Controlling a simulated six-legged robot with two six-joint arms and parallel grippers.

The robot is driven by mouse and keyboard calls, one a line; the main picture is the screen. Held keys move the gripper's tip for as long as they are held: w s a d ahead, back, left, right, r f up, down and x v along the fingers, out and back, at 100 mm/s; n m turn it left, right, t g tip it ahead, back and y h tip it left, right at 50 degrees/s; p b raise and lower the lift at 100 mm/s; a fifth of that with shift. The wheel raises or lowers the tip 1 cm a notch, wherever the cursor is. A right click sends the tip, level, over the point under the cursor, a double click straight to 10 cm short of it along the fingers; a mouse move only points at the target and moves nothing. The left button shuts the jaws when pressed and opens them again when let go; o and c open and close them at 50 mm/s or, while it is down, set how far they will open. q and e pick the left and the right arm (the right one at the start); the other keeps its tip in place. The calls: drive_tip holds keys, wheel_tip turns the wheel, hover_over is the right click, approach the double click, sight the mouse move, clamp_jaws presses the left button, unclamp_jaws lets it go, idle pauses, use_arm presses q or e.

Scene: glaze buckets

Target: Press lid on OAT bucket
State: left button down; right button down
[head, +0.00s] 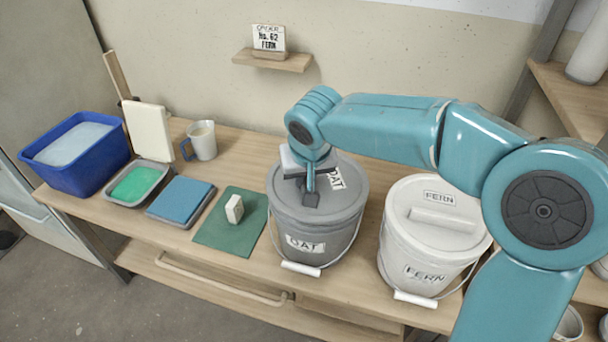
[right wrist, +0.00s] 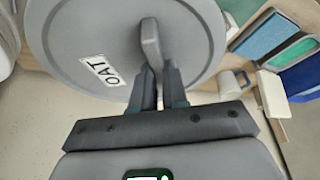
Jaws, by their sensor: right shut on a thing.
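The grey OAT bucket (head: 340,232) stands on the wooden bench with an OAT label on its front. Its grey round lid (head: 347,200) lies over the top and carries another OAT label. I cannot tell whether the rim is fully pressed down all round. My right gripper (head: 311,197) is above the lid, pointing down. In the right wrist view my right gripper (right wrist: 158,82) is shut on the lid's upright handle (right wrist: 150,38), and the lid (right wrist: 75,45) fills the upper part. My left gripper is not in view.
A white FERN bucket (head: 425,245) stands close on the right.

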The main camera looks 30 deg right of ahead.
drive_tip(key=shift+f+b, duration=0.3)
idle(0.6)
drive_tip(key=c, duration=0.6)
unclamp_jaws()
drive_tip(key=shift+r+p, duration=2.75)
drive_tip(key=shift+r, duration=0.85)
drive_tip(key=shift+f, duration=0.1)
clamp_jaws()
